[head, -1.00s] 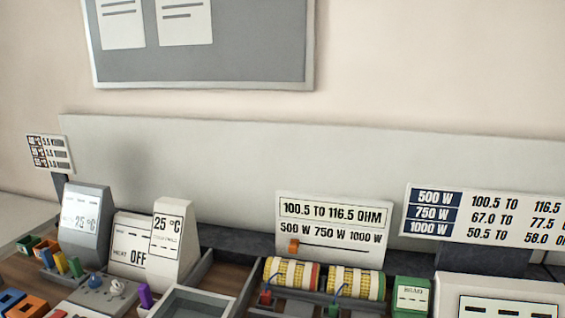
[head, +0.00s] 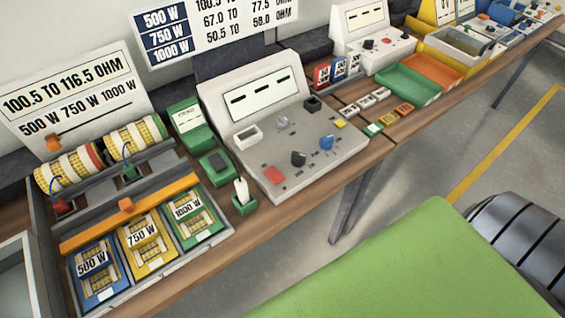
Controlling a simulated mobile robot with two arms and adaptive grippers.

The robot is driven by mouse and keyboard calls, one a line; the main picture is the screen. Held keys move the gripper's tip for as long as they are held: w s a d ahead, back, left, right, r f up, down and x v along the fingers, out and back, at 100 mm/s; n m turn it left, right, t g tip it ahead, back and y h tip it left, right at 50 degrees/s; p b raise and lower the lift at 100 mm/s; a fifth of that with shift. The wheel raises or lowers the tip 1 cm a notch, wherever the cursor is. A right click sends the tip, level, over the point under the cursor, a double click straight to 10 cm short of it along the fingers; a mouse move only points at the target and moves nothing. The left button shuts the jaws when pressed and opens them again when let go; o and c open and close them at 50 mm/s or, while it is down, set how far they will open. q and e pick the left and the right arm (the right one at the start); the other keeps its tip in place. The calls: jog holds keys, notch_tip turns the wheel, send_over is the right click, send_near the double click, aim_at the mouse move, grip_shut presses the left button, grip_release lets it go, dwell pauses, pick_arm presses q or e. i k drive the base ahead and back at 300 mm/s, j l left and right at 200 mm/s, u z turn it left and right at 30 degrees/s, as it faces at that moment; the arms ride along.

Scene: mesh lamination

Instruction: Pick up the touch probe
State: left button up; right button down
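A small white upright piece (head: 241,191) stands in a green holder (head: 244,205) on the bench, left of the large grey control console (head: 285,150). It looks like the touch probe, but it is too small to be certain. Neither of my grippers shows in the head view, and nothing is seen touching the white piece.
Left of it are a green meter (head: 190,127), a green block (head: 216,167) and a tray of 500, 750 and 1000 W mats under an orange bar (head: 128,207). Green (head: 408,84) and orange (head: 433,70) trays stand farther right. A large green surface (head: 420,270) fills the lower right.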

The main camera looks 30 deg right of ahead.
aim_at(242, 189)
jog(key=z, duration=0.5)
jog(key=u, duration=1.4)
jog(key=z, duration=1.4)
